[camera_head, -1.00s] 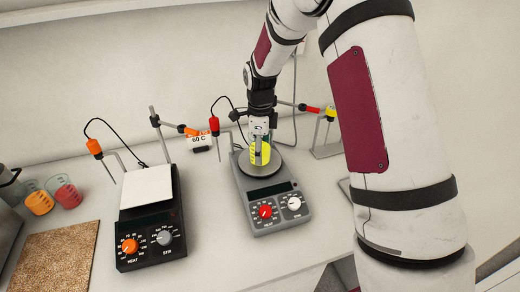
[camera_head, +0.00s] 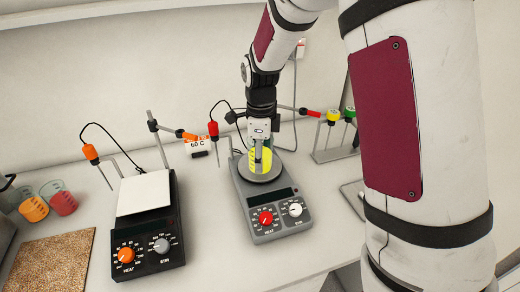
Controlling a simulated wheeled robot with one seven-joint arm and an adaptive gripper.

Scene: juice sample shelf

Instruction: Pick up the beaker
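A beaker of yellow liquid (camera_head: 267,164) stands upright on the round plate of the grey hot plate (camera_head: 258,192). My gripper (camera_head: 259,160) points down at this beaker, and one finger crosses in front of the yellow. Whether the fingers touch the glass, and how wide they are apart, cannot be made out at this size. A beaker of orange liquid (camera_head: 34,209) and a beaker of red liquid (camera_head: 63,203) stand at the far left of the bench.
A black hot plate with a white top (camera_head: 145,193) stands left of the grey one. A rack with yellow and green caps (camera_head: 333,153) stands at right. A brown speckled mat (camera_head: 50,262) lies front left.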

